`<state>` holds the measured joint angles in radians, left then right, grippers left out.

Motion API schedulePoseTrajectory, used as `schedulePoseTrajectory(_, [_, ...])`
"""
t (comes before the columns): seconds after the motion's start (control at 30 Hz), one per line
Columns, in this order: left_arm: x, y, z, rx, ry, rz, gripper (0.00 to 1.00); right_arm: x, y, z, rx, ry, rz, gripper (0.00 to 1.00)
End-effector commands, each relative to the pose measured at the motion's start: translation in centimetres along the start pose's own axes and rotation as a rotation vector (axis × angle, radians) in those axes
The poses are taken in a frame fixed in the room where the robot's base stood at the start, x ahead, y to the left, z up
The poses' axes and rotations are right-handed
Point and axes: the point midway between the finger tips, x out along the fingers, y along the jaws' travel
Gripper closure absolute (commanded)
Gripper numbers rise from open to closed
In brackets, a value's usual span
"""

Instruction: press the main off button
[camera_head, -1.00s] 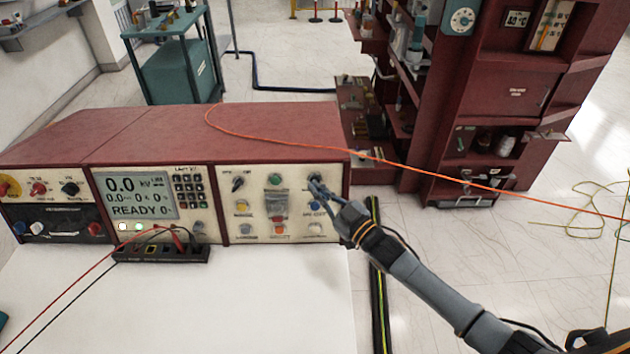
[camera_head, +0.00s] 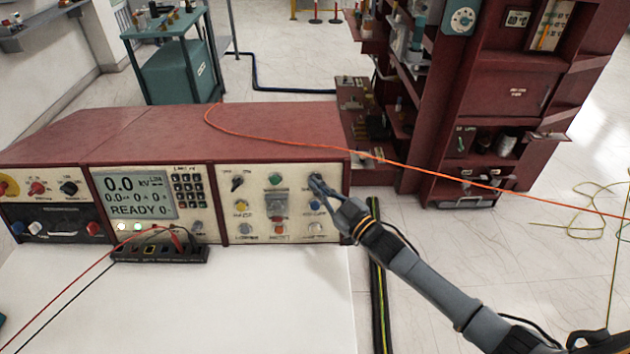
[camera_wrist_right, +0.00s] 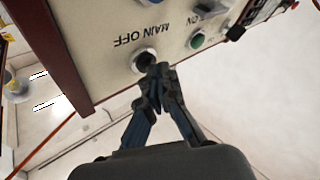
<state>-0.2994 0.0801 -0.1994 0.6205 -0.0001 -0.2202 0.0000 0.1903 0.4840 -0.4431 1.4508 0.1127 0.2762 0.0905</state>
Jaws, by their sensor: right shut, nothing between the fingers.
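The main off button (camera_wrist_right: 144,60) is a round dark button with a pale ring, on the cream panel beside the printed words MAIN OFF, seen upside down in the right wrist view. The right gripper is shut and empty. My left gripper is not in view.
A green button (camera_head: 274,180) and a switch (camera_head: 237,184) share the panel. The display (camera_head: 137,195) reads 0.0 and READY. An orange cable (camera_head: 290,142) runs over the red console top (camera_head: 120,130). A black terminal strip (camera_head: 160,249) lies on the white table (camera_head: 270,300).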

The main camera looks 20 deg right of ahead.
Motion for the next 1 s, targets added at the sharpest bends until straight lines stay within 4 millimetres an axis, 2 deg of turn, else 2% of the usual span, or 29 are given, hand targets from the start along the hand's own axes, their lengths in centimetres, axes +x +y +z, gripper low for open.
schedulePoseTrajectory(0.53, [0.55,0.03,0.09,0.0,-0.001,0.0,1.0,0.45,0.32,0.42,0.0,-0.001,0.0,1.0])
schedulePoseTrajectory(1.0, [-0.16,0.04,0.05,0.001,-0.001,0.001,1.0,0.05,0.08,-0.05,0.001,-0.002,0.0,1.0])
